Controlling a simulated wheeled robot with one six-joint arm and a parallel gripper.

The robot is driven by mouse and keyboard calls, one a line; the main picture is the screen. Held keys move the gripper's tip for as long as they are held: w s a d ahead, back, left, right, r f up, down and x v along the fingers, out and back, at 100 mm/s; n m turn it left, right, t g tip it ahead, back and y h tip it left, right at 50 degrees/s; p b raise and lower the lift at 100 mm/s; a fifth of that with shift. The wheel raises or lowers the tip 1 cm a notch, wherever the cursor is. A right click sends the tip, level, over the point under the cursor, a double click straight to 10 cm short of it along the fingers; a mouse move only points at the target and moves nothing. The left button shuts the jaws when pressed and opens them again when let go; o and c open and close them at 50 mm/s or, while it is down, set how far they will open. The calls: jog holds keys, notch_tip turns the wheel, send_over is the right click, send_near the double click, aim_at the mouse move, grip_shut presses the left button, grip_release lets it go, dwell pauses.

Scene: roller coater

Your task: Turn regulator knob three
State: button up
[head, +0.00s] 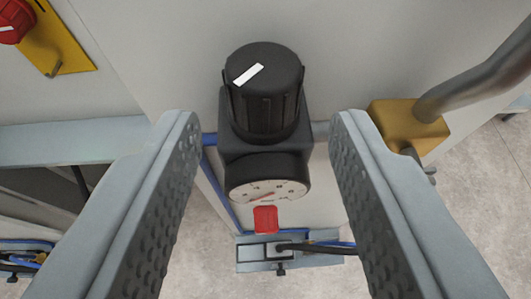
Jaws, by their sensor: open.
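A black ribbed regulator knob (264,82) with a white mark on its top stands in the upper middle of the head view. It sits on a black regulator body with a round dial gauge (267,190) on its front. I cannot tell the knob's number from this view. My gripper (265,125) is open, with one grey textured finger on each side of the regulator. Gaps show between both fingers and the knob, and nothing is held.
A brass block (408,128) with a grey pipe is close by the right finger. A red knob (12,22) on a yellow plate (52,42) is at upper left. A red tab (265,220) and a grey fitting (262,255) with cables are below the gauge. A pale panel stands behind.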

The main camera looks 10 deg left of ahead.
jog(key=v, duration=1.2)
jog(key=shift+s, duration=0.35)
jog(key=shift+s+d, duration=0.1)
jog(key=s+a+f+m+t+h, duration=0.1)
jog(key=s+f, duration=0.4)
jog(key=s, duration=0.7)
jog(key=s+a+f+m+t+h, duration=0.1)
jog(key=s+f, duration=0.5)
jog(key=s, duration=0.6)
jog(key=s+a+f+t+h, duration=0.1)
jog(key=s+f, duration=0.5)
jog(key=s, duration=0.6)
jog(key=shift+a+m+t, duration=0.4)
jog(key=shift+a+t, duration=0.2)
jog(key=shift+t, duration=0.1)
jog(key=shift+s+f, duration=0.1)
